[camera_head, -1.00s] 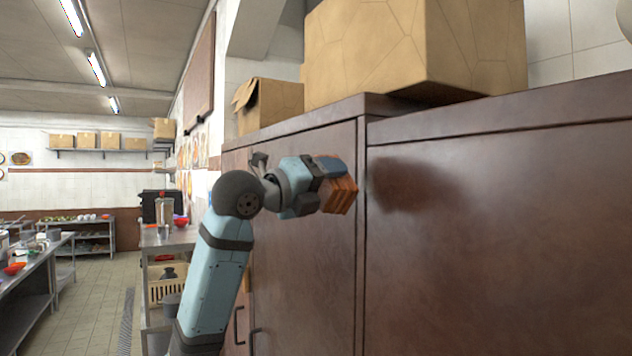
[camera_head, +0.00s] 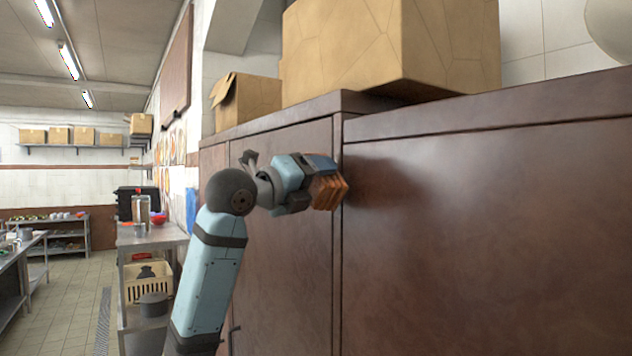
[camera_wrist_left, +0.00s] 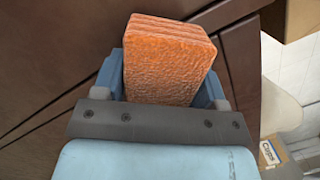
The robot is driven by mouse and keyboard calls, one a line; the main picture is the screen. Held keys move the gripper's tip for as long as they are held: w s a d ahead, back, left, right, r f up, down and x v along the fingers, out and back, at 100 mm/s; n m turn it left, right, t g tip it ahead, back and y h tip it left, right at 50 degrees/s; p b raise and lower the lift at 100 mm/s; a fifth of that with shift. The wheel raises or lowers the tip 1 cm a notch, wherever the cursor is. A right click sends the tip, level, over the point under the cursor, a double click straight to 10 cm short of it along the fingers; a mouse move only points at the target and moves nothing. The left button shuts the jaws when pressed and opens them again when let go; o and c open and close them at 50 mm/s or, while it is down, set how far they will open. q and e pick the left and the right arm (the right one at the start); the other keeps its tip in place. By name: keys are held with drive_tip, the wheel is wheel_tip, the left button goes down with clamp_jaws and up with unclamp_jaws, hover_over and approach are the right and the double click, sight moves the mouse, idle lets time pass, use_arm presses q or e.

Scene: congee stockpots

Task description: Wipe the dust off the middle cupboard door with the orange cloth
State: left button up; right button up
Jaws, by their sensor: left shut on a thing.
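My left gripper (camera_head: 312,181) is shut on the folded orange cloth (camera_head: 328,192), which sticks out past the fingers. In the left wrist view the cloth (camera_wrist_left: 168,60) is a thick layered block between the blue fingers. In the head view the cloth is in front of the brown cupboard, close to the vertical seam between two doors. The door left of the seam (camera_head: 290,250) is behind the gripper. A large brown door (camera_head: 490,230) lies right of the seam, with a dark smudge or shadow near the cloth. I cannot tell whether the cloth touches a door. My right gripper is not in view.
A large cardboard box (camera_head: 390,50) and a smaller open one (camera_head: 245,98) stand on the cupboard top. A metal table (camera_head: 150,238) with a crate (camera_head: 148,283) below stands at left. Open tiled floor (camera_head: 70,300) lies further left.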

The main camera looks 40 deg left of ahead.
sight(343, 180)
use_arm(q)
drive_tip(key=shift+w+d, duration=0.15)
drive_tip(key=shift+w, duration=0.25)
drive_tip(key=shift+w+d, duration=0.2)
drive_tip(key=shift+w, duration=0.2)
drive_tip(key=shift+s+d, duration=0.3)
drive_tip(key=shift+d, duration=0.3)
drive_tip(key=shift+s+d, duration=0.25)
drive_tip(key=shift+d, duration=0.4)
drive_tip(key=shift+s+d, duration=0.3)
drive_tip(key=shift+d, duration=0.3)
drive_tip(key=shift+w+a, duration=0.3)
drive_tip(key=shift+a, duration=0.3)
drive_tip(key=shift+w+a, duration=0.3)
drive_tip(key=shift+a, duration=0.35)
drive_tip(key=shift+w+a, duration=0.3)
drive_tip(key=shift+a, duration=0.3)
drive_tip(key=shift+s, duration=0.1)
drive_tip(key=shift+s+a+f, duration=0.1)
drive_tip(key=shift+s+a, duration=0.15)
drive_tip(key=shift+s, duration=0.2)
drive_tip(key=shift+a+r+b+v, duration=0.1)
drive_tip(key=shift+b+v, duration=0.1)
drive_tip(key=shift+v, duration=0.95)
drive_tip(key=shift+a+r+b+v, duration=0.1)
drive_tip(key=shift+a+b+v, duration=0.05)
drive_tip(key=shift+v, duration=1)
